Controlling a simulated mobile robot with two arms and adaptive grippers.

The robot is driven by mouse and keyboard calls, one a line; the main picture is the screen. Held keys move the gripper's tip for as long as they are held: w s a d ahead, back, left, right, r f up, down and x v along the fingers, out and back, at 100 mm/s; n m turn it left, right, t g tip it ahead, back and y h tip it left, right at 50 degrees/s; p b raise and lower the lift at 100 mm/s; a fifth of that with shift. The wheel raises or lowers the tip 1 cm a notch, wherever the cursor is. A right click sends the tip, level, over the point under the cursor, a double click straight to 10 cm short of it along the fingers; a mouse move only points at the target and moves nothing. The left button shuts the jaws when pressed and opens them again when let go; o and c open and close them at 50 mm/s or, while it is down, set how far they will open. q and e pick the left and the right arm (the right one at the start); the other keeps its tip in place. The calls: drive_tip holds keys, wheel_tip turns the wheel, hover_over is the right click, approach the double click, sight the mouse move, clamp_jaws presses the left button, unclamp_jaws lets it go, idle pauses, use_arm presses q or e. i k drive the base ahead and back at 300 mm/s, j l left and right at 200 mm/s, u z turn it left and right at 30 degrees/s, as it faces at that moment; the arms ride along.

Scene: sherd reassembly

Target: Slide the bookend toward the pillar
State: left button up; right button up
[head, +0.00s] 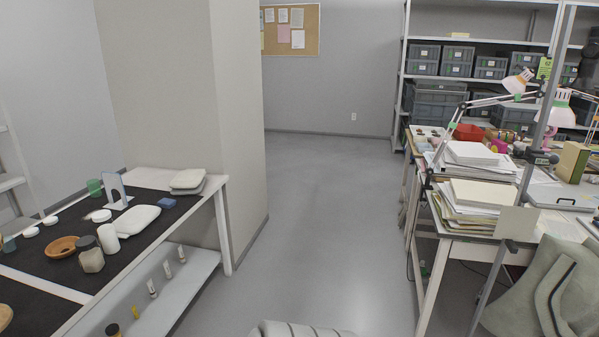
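The bookend (116,190), a pale upright plate with an arch-shaped opening, stands on the dark top of the left table (66,286). The pillar (170,80) is a broad beige-grey column rising behind the far end of that table. A gap of dark tabletop lies between the bookend and the pillar side. Neither of my grippers is in view.
Open floor (325,215) separates this table from the cluttered desk (450,240).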

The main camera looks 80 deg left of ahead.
sight(111, 181)
drive_tip(key=u, duration=3.95)
drive_tip(key=i, duration=0.1)
